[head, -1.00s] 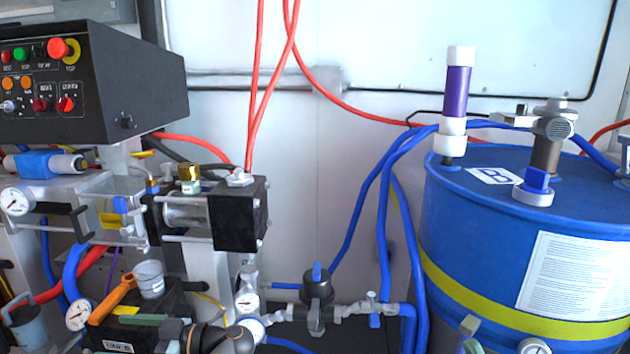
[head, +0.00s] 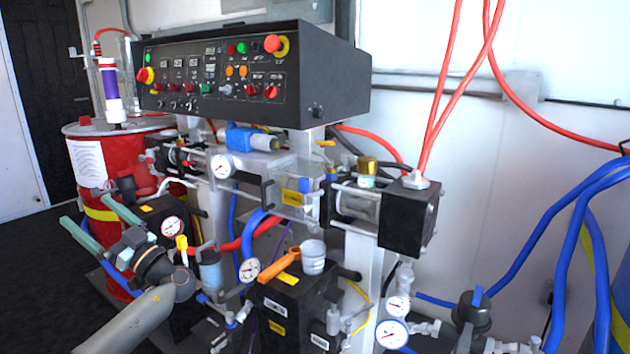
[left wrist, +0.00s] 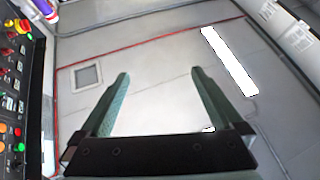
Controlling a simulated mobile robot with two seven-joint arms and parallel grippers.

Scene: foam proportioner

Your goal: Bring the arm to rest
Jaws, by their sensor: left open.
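My left arm comes in from the lower left of the head view. Its gripper (head: 86,208) has two green fingers spread apart with nothing between them. It points up and left, in front of the red drum (head: 88,165) as seen from the head. In the left wrist view the open fingers (left wrist: 160,73) stand clear against a pale ceiling or wall. My right gripper is not in view.
The foam machine with its black control panel (head: 250,75) fills the middle. An orange-handled part (head: 280,267) and a grey cup (head: 313,257) sit on a black block (head: 290,305). Blue hoses (head: 560,240) hang at right. Dark floor (head: 40,280) is open at left.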

